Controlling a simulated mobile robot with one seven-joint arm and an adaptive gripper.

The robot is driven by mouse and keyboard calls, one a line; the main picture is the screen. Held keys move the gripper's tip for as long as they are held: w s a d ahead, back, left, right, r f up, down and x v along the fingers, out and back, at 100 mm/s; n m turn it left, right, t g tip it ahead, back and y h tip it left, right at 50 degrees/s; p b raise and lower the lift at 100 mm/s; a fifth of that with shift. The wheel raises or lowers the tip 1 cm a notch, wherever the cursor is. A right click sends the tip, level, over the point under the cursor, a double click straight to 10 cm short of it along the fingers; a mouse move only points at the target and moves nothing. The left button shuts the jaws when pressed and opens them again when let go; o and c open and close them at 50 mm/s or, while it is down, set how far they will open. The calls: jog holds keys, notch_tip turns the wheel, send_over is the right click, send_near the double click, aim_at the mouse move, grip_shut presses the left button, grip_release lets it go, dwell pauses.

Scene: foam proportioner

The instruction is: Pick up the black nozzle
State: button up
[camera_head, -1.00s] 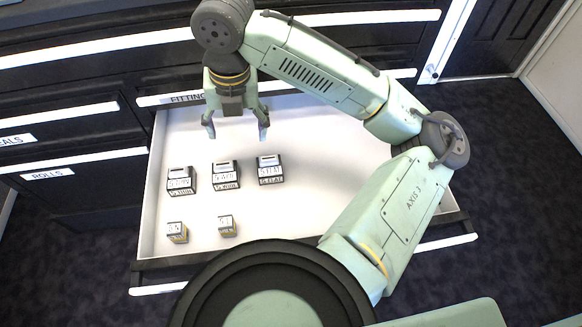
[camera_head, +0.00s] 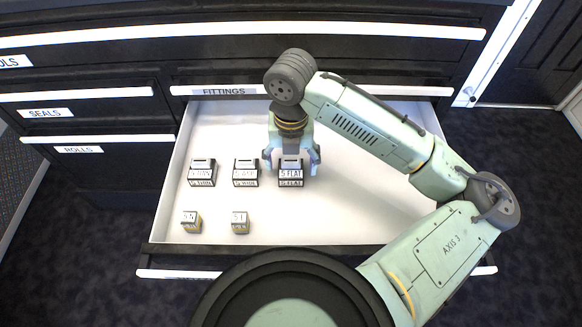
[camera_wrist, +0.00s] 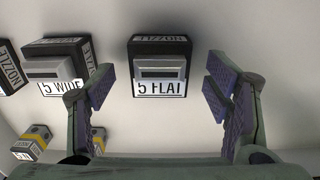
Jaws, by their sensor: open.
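A black block labelled "5 FLAT" with a grey top piece (camera_head: 290,172) stands in the open drawer, rightmost of a row of three. In the wrist view this block (camera_wrist: 160,68) is upright near the top centre, with "NOZZL" legible on its far side. My gripper (camera_head: 292,163) is open above and around it; in the wrist view one finger is to its left and one to its right, with gaps on both sides. A similar block labelled "5 WIDE" (camera_head: 245,172) is next to it, and a third (camera_head: 202,172) is farther left.
Two small grey-and-yellow cubes (camera_head: 191,221) (camera_head: 240,222) sit nearer the drawer front. The white drawer (camera_head: 370,200), below a "FITTINGS" label, has bare floor to the right. Its dark front edge (camera_head: 200,250) is close to my base.

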jog(key=shift+f, duration=0.5)
jog(key=c, duration=1.3)
